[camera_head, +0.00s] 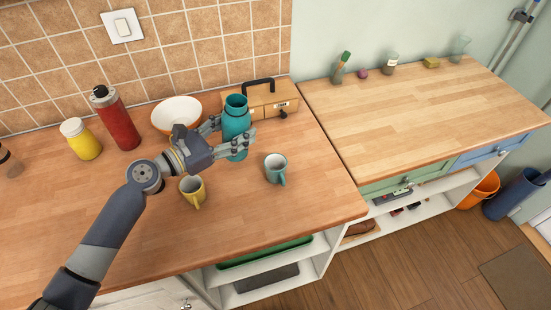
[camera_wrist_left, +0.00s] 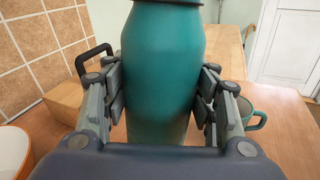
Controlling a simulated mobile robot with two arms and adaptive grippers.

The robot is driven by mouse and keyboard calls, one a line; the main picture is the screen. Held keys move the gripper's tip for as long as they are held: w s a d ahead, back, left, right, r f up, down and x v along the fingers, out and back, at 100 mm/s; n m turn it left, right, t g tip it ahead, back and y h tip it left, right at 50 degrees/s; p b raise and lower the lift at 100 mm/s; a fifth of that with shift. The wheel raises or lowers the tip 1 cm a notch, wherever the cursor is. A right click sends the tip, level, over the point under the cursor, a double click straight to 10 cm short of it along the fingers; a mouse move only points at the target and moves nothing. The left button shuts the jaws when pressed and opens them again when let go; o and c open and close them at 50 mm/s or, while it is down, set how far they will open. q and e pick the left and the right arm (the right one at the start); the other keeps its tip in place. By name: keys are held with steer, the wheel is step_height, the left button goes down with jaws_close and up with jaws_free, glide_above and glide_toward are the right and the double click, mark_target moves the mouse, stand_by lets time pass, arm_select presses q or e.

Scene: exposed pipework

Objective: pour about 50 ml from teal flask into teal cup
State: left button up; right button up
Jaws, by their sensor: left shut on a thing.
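The teal flask (camera_head: 236,119) stands upright over the left wooden counter, its open mouth facing up. My left gripper (camera_head: 236,137) is shut on the flask around its body; in the left wrist view the fingers press both sides of the flask (camera_wrist_left: 162,75). I cannot tell whether its base touches the counter. The teal cup (camera_head: 275,169) stands upright on the counter just right of and nearer than the flask, apart from it. In the left wrist view the cup (camera_wrist_left: 247,108) shows partly behind the right finger. My right gripper is not in view.
A yellow mug (camera_head: 192,191) stands below my left wrist. A white bowl (camera_head: 177,112), a red bottle (camera_head: 116,118), a yellow jar (camera_head: 81,139) and a wooden box with a black handle (camera_head: 265,100) stand behind. The counter's front right is clear.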

arm_select(q)
steer(key=shift+d+f+m, duration=0.1)
steer(key=shift+f+m, duration=0.15)
steer(key=shift+m, duration=0.35)
steer(key=shift+f+m+y, duration=0.15)
steer(key=shift+m+y, duration=0.15)
steer(key=shift+y, duration=0.1)
steer(key=shift+d+m+g+p, duration=0.15)
steer(key=shift+m+g+p, duration=0.15)
steer(key=shift+m+p, duration=0.15)
steer(key=m+p, duration=0.1)
steer(key=m+y+p, duration=0.1)
steer(key=shift+s+d+f+y+p, duration=0.2)
steer(key=shift+s+d+y+p, duration=0.05)
steer(key=shift+d+y+p, duration=0.1)
steer(key=shift+w+a+f+m+y+p, duration=0.15)
steer(key=shift+f+m+y+p, duration=0.2)
steer(key=shift+m+p, duration=0.25)
steer(key=shift+w+a+f+m+y, duration=0.1)
steer(key=shift+a+f+m+y, duration=0.3)
steer(key=shift+m, duration=0.35)
steer(key=shift+f+m, duration=0.4)
steer(key=shift+f, duration=0.1)
steer(key=shift+w+a+r+m+y+p, duration=0.1)
steer(key=shift+m+y+p, duration=0.2)
steer(key=shift+y+p, duration=0.1)
